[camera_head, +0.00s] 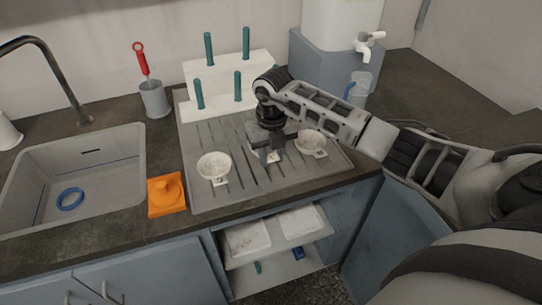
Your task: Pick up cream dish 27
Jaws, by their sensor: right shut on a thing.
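Pale cream dishes with small number tabs sit on the grey ridged drainboard. One dish (214,165) is at the left and one (312,142) at the right. My right gripper (271,151) comes down between them and is shut on a pale thing with a tab (273,157), which looks like a middle dish mostly hidden by the gripper. The tab numbers are too small to read, so I cannot tell which dish is 27. My left gripper is not in view.
The drainboard (205,198) has a white rack (232,82) with teal pegs behind. An orange block (166,195) lies at its left, beside the sink (97,165) with a blue ring (70,199). A dispenser (340,30) with a tap stands at the back right.

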